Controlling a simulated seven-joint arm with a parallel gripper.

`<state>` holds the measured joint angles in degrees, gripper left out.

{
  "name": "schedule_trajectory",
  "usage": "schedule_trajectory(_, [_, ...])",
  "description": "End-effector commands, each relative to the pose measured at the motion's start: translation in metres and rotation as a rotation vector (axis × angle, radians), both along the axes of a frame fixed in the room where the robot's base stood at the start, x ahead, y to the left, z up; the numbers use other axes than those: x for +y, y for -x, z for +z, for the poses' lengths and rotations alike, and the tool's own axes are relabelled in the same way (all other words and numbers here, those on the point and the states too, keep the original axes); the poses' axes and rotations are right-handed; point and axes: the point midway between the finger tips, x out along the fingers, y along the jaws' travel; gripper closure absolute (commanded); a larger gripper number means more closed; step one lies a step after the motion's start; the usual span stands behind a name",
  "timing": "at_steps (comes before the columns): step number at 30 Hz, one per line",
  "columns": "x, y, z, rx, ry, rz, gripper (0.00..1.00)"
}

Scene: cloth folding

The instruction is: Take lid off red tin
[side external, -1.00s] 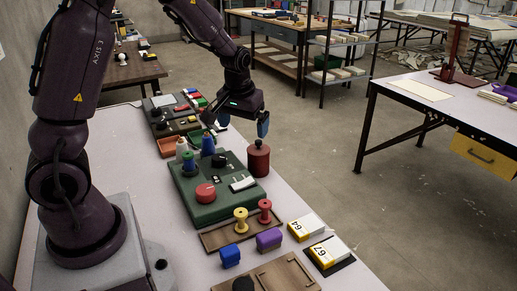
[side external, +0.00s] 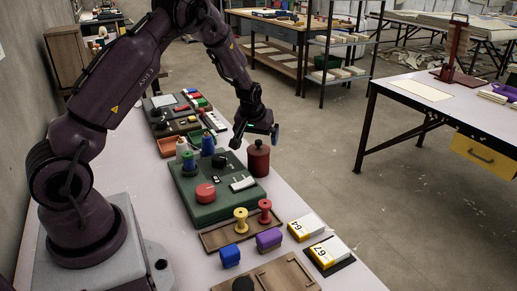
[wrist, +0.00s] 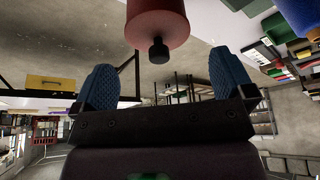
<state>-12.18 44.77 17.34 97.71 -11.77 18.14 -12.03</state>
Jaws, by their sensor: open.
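The red tin (side external: 259,162) stands upright at the right edge of the near table, beside the green case. Its lid has a small dark knob (side external: 258,144) on top. In the wrist view the tin (wrist: 157,18) appears upside down at the top, with the knob (wrist: 159,50) pointing down between my fingers. My gripper (side external: 256,138) is open and empty at the tin's top, one finger to each side. Its blue fingertips (wrist: 160,88) are wide apart in the wrist view, and I see no contact with the knob. The lid's seam is too small to tell.
Spools (side external: 240,221) on a wooden tray, blue and purple blocks and number boxes (side external: 306,227) lie nearer. The table ends just right of the tin.

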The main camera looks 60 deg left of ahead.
Motion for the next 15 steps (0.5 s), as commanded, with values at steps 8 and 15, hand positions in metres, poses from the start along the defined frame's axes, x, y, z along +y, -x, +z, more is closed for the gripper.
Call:
schedule_trajectory(8, [0.008, -0.009, -0.030, 0.000, 0.000, 0.001, 0.00])
schedule_trajectory(15, [0.008, -0.010, -0.030, -0.001, 0.001, 0.000, 0.05])
